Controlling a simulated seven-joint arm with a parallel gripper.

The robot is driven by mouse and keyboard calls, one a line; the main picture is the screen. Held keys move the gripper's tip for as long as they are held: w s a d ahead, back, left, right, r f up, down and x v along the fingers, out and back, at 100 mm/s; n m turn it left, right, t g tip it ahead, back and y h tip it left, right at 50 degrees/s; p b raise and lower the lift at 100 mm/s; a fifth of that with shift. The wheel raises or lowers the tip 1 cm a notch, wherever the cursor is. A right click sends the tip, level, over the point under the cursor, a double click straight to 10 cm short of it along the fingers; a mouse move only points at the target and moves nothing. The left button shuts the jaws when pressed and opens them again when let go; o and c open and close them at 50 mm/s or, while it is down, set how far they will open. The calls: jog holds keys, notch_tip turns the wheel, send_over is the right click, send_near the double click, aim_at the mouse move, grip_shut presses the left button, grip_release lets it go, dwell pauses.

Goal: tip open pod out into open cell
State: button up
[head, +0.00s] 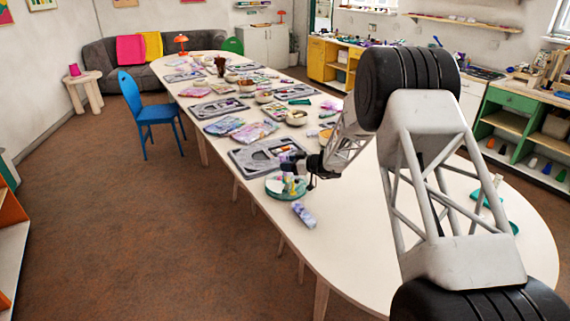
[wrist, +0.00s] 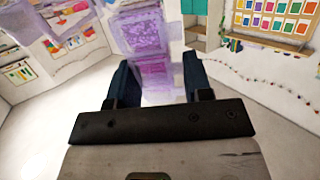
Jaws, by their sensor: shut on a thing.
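My gripper (head: 302,168) is over the near left side of the long white table, beside the grey bead board (head: 238,160) with its hollowed cells. In the wrist view my gripper (wrist: 160,80) has its two dark teal fingers on either side of a purple, marbled, partly see-through pod (wrist: 143,38). The jaws are shut on this pod, and the view past it is of walls, so the hand is tilted. In the head view the held pod is too small to make out clearly. Whether beads are in it, and which cell is open, I cannot tell.
A round teal dish (head: 273,187) with small coloured things stands just below the gripper. A purple marbled case (head: 304,214) lies near the table's left edge. More boards, marbled pouches and a bowl (head: 297,117) crowd the table behind.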

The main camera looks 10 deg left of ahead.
jog(key=shift+s+d+f+t+y, duration=0.1)
jog(key=shift+s+d+t+y, duration=0.1)
jog(key=shift+d+y, duration=0.8)
jog(key=shift+s+d+t+y, duration=0.2)
jog(key=shift+d+y, duration=0.5)
jog(key=shift+y, duration=0.5)
jog(key=shift+w+a, duration=0.1)
jog(key=shift+a, duration=0.05)
dwell(1.7)
jog(key=a+h, duration=0.1)
jog(key=h, duration=0.1)
jog(key=a+h, duration=0.1)
jog(key=a+g+h, duration=0.1)
jog(key=a+h, duration=0.1)
jog(key=shift+w+r+h, duration=0.2)
jog(key=shift+w+h, duration=0.1)
jog(key=shift+w, duration=0.05)
jog(key=shift+w+a+f+g+h, duration=0.2)
jog(key=shift+a+f+g+h, duration=0.2)
jog(key=shift+a+h, duration=0.95)
jog(key=shift+w+a+f+g+h, duration=0.15)
jog(key=shift+a+f+g+h, duration=0.35)
jog(key=shift+h, duration=1.7)
jog(key=shift+w+a+f+g+h, duration=0.25)
jog(key=shift+a+h, duration=0.8)
jog(key=shift+h, duration=0.7)
jog(key=shift+a+f+h, duration=0.2)
jog(key=shift+f+h, duration=0.15)
jog(key=shift+h, duration=0.55)
